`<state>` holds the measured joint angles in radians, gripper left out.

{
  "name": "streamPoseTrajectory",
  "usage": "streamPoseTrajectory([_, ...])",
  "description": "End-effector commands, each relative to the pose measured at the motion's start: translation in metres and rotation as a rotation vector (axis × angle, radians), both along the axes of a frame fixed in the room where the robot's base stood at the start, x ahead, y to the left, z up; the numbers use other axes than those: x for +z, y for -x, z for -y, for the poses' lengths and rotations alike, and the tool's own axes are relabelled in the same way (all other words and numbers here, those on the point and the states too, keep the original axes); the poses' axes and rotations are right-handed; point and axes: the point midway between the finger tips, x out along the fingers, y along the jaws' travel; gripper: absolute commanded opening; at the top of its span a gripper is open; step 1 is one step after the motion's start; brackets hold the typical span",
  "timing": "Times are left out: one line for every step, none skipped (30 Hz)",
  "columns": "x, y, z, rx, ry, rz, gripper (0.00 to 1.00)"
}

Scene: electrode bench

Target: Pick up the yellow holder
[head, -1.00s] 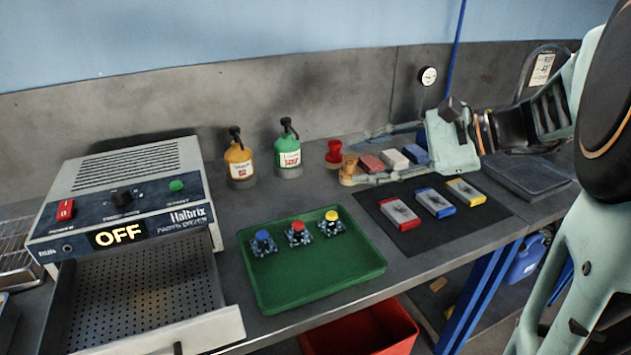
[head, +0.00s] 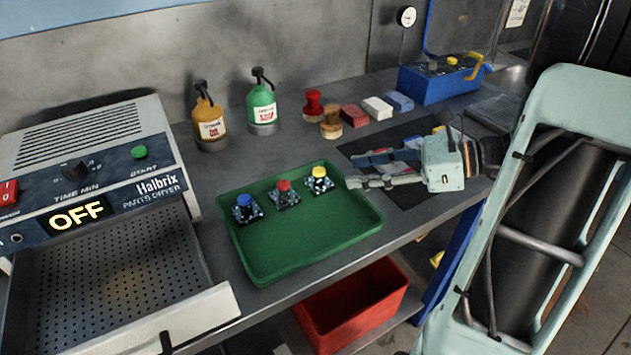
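The yellow holder (head: 319,180) is a small dark piece with a yellow knob. It stands upright at the back right of the green tray (head: 300,252). A red-knobbed holder (head: 284,193) and a blue-knobbed holder (head: 246,209) stand to its left in the same tray. My gripper (head: 354,170) is to the right of the yellow holder, its fingers pointing left towards it. The fingers are apart with nothing between them. The near fingertip is close to the tray's right rim and does not appear to touch the holder.
A parts dryer (head: 95,195) reading OFF stands left with its drawer out. Orange (head: 210,127) and green (head: 262,108) bottles stand behind the tray. Flat cases on a dark mat (head: 400,190) are partly hidden by my gripper. A blue tank (head: 440,88) is at the back right.

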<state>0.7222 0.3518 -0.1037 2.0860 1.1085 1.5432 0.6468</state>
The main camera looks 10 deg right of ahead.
Motion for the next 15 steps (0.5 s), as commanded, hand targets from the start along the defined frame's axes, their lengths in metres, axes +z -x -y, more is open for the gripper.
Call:
streamPoseTrajectory([-0.004,-0.004,-0.008,0.003,-0.001,0.0,0.37])
streamPoseTrajectory([-0.005,-0.005,-0.012,0.003,-0.001,0.0,0.37])
streamPoseTrajectory([-0.007,-0.008,-0.016,0.002,0.0,0.0,0.37])
streamPoseTrajectory([-0.008,-0.009,-0.018,0.001,0.001,0.0,0.37])
streamPoseTrajectory([-0.009,-0.011,-0.02,0.001,0.002,0.001,0.37])
streamPoseTrajectory([-0.009,-0.012,-0.022,0.001,0.001,0.002,0.37])
streamPoseTrajectory([-0.01,-0.012,-0.024,0.001,0.001,0.002,0.37])
streamPoseTrajectory([-0.01,-0.013,-0.025,0.002,0.001,0.001,0.37])
streamPoseTrajectory([-0.011,-0.014,-0.026,0.002,0.001,0.001,0.37])
streamPoseTrajectory([-0.012,-0.015,-0.028,0.002,0.002,0.001,0.37])
streamPoseTrajectory([-0.013,-0.016,-0.029,0.002,0.002,0.001,0.37])
streamPoseTrajectory([-0.015,-0.018,-0.032,0.003,0.001,0.001,0.37])
streamPoseTrajectory([-0.017,-0.021,-0.035,0.003,0.001,0.001,0.37])
streamPoseTrajectory([-0.018,-0.023,-0.038,0.003,0.001,0.001,0.37])
streamPoseTrajectory([-0.021,-0.027,-0.043,0.003,0.002,0.001,0.37])
